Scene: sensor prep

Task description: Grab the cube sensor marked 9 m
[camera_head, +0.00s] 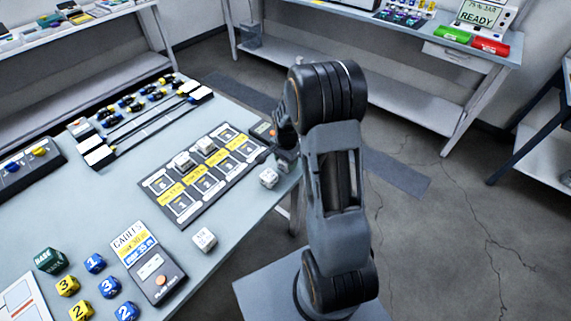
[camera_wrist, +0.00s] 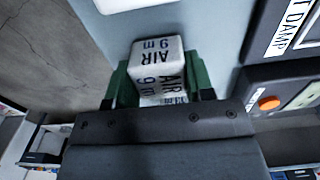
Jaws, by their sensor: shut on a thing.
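The white cube sensor marked "AIR 9 m" (camera_wrist: 156,62) sits between the green finger pads of my gripper (camera_wrist: 157,84) in the wrist view. The gripper is shut on it, with one pad at each side. The lettering shows on two faces, upside down on the upper one. In the head view my gripper (camera_head: 286,158) is at the table's right edge, partly behind my arm. The held cube cannot be made out there. I cannot tell whether it touches the table.
A white cube (camera_head: 268,178) lies near the table edge beside my gripper, and another (camera_head: 204,239) lies nearer. A panel (camera_head: 158,205) with several labelled slots holds two cubes. A dark device with an orange button (camera_wrist: 269,103) is close right of the gripper.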

